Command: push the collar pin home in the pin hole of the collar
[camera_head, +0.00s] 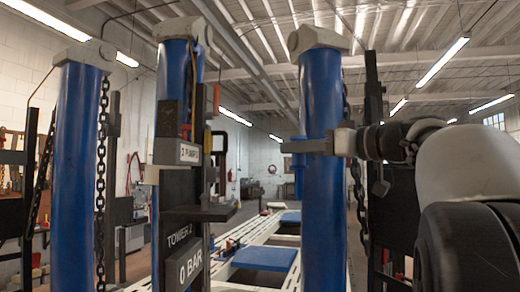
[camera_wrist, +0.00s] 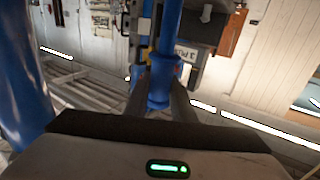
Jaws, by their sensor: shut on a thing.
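My gripper (camera_head: 302,147) reaches in from the right, across the front of a blue post, with its fingers pointing left. It is shut on a blue spool-shaped piece, which I take to be the collar pin (camera_head: 299,175); this hangs upright just below the fingers. In the wrist view the pin (camera_wrist: 160,88) sits between the two fingertips (camera_wrist: 159,102). The collar cannot be told for sure; a dark block with a ledge (camera_head: 205,212) on the middle blue post may be part of it. No pin hole can be made out. The pin appears apart from that block in the head view.
Blue posts stand at left (camera_head: 78,170), middle (camera_head: 178,75) and right (camera_head: 320,90), with chains (camera_head: 102,150) beside them. Signs on the middle post read "TOWER 2" and "0 BAR" (camera_head: 190,267). A white frame with blue pads (camera_head: 265,257) lies behind. Open air separates the middle and right posts.

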